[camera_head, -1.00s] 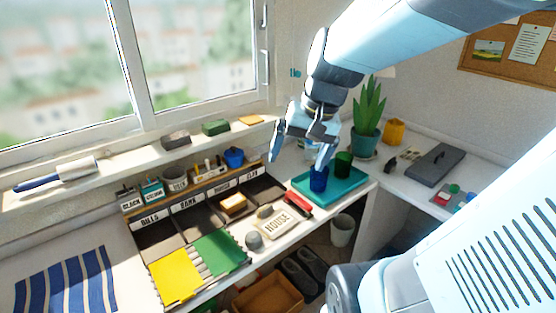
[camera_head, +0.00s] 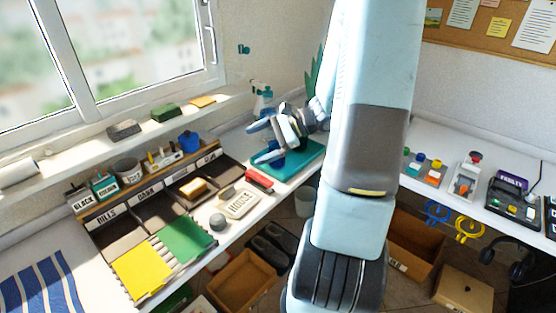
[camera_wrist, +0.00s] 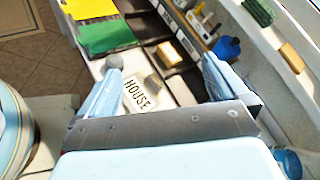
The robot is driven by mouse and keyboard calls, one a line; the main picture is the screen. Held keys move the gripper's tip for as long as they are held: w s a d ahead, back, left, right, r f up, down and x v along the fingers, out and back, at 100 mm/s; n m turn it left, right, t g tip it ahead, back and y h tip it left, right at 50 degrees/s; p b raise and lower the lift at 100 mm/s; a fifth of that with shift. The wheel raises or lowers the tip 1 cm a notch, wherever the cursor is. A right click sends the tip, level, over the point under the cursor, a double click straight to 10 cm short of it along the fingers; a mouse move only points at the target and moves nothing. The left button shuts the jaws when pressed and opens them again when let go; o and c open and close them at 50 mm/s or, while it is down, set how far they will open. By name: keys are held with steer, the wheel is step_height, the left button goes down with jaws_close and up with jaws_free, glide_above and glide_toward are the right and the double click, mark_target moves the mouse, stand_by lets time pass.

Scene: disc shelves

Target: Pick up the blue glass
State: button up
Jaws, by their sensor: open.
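The teal tray (camera_head: 303,160) lies on the desk at its right end, partly behind my arm. A dark blue patch, seemingly the blue glass (camera_head: 279,161), shows on the tray just behind my gripper, mostly covered by it. My gripper (camera_head: 254,143) is open, its fingers pointing left over the tray's left part. In the wrist view my gripper (camera_wrist: 160,64) has its two fingers wide apart with nothing held between them. The green glass is hidden now.
A HOUSE sign (camera_head: 240,203) and a red stapler-like object (camera_head: 259,180) lie left of the tray. A labelled organizer (camera_head: 111,215) fills the desk's middle. A spray bottle (camera_head: 262,100) stands behind my gripper.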

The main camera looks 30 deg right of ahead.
steer(key=w+d+f+m+t, duration=0.3)
steer(key=d+f+m+t, duration=0.35)
steer(key=d, duration=0.25)
steer(key=m+t+h, duration=0.6)
steer(key=m, duration=0.3)
glide_toward(271, 142)
steer(key=shift+g, duration=0.25)
steer(key=shift+r+x, duration=0.15)
steer(key=shift+x, duration=1.6)
steer(key=shift+r+x, duration=0.1)
steer(key=shift+x, duration=1.65)
steer(key=shift+c, duration=0.5)
steer(key=c, duration=1.6)
steer(key=shift+r, duration=0.2)
